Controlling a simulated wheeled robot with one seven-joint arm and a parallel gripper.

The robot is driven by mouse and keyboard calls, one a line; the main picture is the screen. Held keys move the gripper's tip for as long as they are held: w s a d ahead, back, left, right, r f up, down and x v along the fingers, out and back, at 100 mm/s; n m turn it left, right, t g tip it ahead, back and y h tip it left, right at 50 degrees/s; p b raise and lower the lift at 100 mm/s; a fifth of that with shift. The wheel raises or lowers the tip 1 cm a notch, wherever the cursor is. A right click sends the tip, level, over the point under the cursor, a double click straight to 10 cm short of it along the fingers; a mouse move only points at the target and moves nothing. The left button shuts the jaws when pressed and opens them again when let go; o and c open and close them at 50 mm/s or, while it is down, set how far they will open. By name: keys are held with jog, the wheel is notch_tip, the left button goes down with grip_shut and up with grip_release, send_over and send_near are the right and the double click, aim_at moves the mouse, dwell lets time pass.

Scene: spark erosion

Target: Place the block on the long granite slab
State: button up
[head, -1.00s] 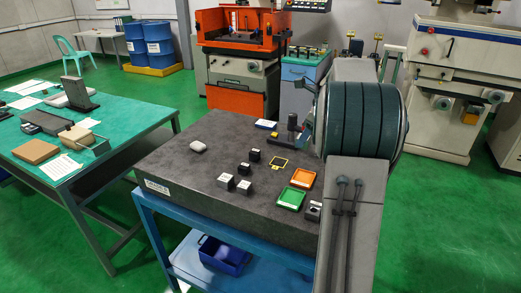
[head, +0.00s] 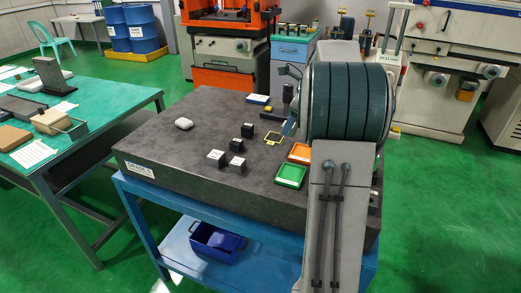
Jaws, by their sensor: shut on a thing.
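A thick dark granite slab (head: 150,143) lies on a blue stand. Two small metal-grey blocks with pale tops, a left one (head: 215,158) and a right one (head: 237,165), sit on it. Two black blocks, a far one (head: 247,130) and a near one (head: 237,145), stand behind them. I cannot tell which block the task means. A smaller dark slab (head: 20,107) lies on the left green table. My arm's large ribbed joint and grey link cover the granite's right side. My gripper's jaws and anything between them are hidden behind the arm.
An orange tray (head: 299,153), a green tray (head: 290,175) and a yellow frame (head: 272,139) sit close to my arm. A dark upright stand (head: 288,95) and a pale rounded object (head: 184,124) are farther back. The granite's front left is clear. A blue bin (head: 217,240) sits below.

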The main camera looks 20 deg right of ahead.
send_over(258, 174)
jog(key=s+d, duration=0.1)
notch_tip(258, 174, down, 6)
jog(key=shift+f, duration=2.1)
jog(key=shift+b, duration=0.3)
jog(key=shift+f, duration=0.15)
jog(key=o, duration=1.2)
jog(key=shift+o, duration=0.2)
